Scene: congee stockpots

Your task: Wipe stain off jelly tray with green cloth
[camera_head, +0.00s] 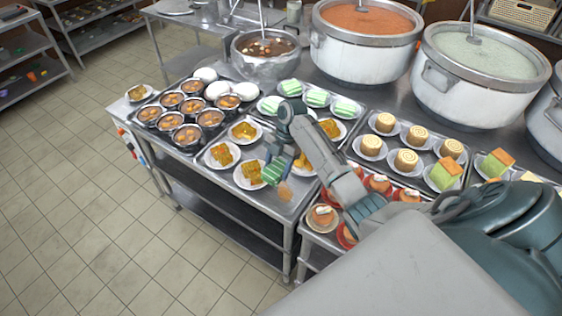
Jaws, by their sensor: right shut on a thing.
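My right gripper (276,170) reaches in from the right and points down over the front part of the jelly tray (271,202). It is shut on a small green cloth (271,175), which is low over the tray between plates of amber jelly (222,155). I cannot tell whether the cloth touches the tray. A brown-orange stain (285,191) shows on the tray just right of and below the cloth. My arm hides part of the tray and some plates. My left gripper is not in view.
Bowls of brown food (187,134) stand on a tray to the left. Rolled cakes (406,160) and small orange-topped cakes (378,184) stand to the right. Large stockpots (364,45) line the back. Tiled floor (90,210) is open at the left.

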